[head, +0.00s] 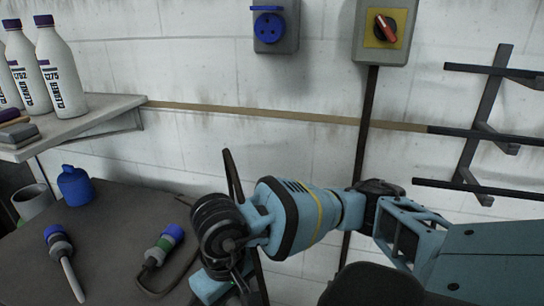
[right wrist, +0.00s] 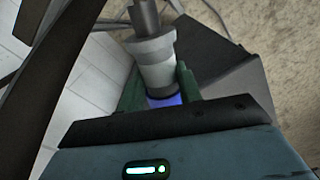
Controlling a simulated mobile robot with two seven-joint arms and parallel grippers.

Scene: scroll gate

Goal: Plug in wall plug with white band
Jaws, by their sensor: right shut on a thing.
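My right gripper (right wrist: 159,80) is shut on a plug (right wrist: 157,72) with a grey body, a pale white band and a blue end. The blue end points back toward the palm in the right wrist view. In the head view my right arm comes in from the right, and its gripper end hangs over the table's right edge; the held plug cannot be made out there. The blue wall socket (head: 268,27) is on a grey box, up and to the right of the gripper end, well apart from it. My left gripper is not in view.
On the dark table (head: 110,225) lie a green-banded plug (head: 165,243) and another blue-ended plug (head: 60,245), beside a blue bottle (head: 75,186). A shelf (head: 90,122) holds white bottles. A red rotary switch (head: 386,28) and a dark rack (head: 485,125) are on the wall.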

